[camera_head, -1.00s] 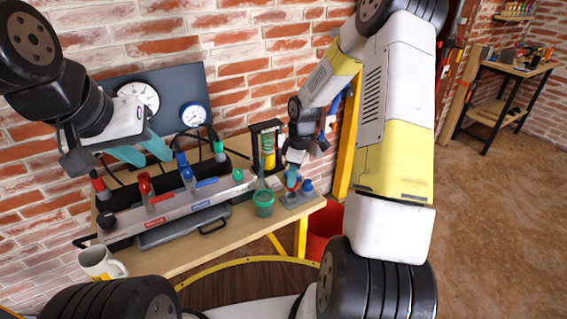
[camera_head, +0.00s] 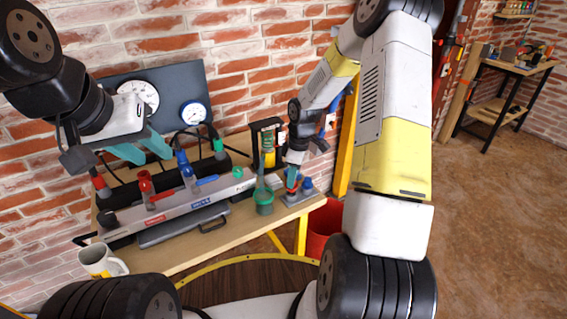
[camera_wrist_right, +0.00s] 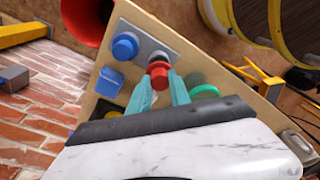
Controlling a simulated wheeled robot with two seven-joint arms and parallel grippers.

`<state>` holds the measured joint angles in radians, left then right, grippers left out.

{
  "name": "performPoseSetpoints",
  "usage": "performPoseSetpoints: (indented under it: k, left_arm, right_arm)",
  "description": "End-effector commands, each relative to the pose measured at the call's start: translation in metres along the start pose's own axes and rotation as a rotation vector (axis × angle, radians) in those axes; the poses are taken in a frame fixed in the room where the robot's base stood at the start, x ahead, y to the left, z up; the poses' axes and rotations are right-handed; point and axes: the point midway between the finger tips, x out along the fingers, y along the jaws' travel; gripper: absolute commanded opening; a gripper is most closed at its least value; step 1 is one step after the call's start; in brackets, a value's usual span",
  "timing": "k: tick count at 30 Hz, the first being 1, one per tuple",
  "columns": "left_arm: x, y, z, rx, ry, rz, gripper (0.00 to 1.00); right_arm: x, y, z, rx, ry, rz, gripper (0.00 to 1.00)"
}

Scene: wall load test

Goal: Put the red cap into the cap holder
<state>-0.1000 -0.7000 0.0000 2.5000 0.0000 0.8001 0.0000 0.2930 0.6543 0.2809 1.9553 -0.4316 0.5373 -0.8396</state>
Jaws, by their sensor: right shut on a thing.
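The red cap (camera_wrist_right: 158,72) is between the fingertips of my right gripper (camera_wrist_right: 160,86), which is shut on it. In the right wrist view the cap is over one end of the grey cap holder (camera_wrist_right: 148,48); I cannot tell whether it is seated or just above. A blue cap (camera_wrist_right: 125,46) sits at the holder's other end. In the head view the holder (camera_head: 313,194) lies at the right end of the workbench, with my right gripper (camera_head: 292,182) over its left part. My left gripper (camera_head: 143,149) is open and empty above the left part of the bench.
A green cup (camera_head: 264,203) stands just left of the holder. A long grey manifold (camera_head: 175,208) with red, blue and green fittings fills the bench's middle. A red bucket (camera_head: 322,228) is beyond the bench's right end.

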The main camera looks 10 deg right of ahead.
Motion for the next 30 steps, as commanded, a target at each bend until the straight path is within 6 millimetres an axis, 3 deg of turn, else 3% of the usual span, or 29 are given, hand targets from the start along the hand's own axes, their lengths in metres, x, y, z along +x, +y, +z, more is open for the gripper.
performPoseSetpoints:
  k: [30]
  left_arm:
    - [0.000, 0.000, 0.000, 0.000, 0.000, 0.000, 0.36]
  right_arm:
    - [0.014, 0.000, 0.002, 0.000, 0.000, 0.000, 0.00]
